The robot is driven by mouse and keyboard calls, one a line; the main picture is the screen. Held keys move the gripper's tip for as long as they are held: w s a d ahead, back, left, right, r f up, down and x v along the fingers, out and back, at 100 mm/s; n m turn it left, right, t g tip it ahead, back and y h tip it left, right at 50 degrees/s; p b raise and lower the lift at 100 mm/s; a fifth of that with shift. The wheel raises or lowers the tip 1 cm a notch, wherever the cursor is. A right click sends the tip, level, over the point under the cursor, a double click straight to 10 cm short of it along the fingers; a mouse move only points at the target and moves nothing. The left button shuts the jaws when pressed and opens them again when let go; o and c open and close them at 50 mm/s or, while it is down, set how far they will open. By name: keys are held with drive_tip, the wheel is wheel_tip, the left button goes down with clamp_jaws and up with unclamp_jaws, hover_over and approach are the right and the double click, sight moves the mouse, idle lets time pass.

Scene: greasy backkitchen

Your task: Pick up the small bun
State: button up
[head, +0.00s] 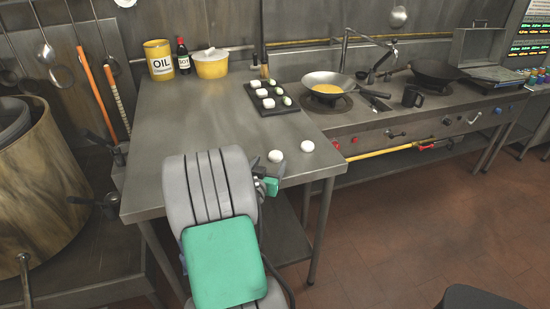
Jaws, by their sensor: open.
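Two small white round buns sit on the steel table (180,115) near its front right corner. One white bun (275,156) is just beyond my gripper, and the other white bun (307,146) is a little to the right and farther back. I cannot tell clearly which is the smaller. My gripper (268,185), with green fingertips, is low at the table's front edge, on the near side of the buns and apart from them. It is open and holds nothing visible. My arm hides part of it.
A dark tray (285,107) with several white pieces lies farther back on the table. An oil tin (159,62), a dark bottle (183,57) and a yellow pot (211,66) stand behind. A wok (314,82) is on the stove to the right. The table's middle is clear.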

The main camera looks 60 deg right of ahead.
sight(274, 157)
drive_tip(key=p+x, duration=0.2)
drive_tip(key=x, duration=0.5)
drive_tip(key=shift+s+d+f, duration=0.15)
drive_tip(key=shift+d, duration=0.1)
drive_tip(key=shift+c, duration=0.3)
drive_tip(key=shift+a, duration=0.1)
drive_tip(key=c, duration=1.3)
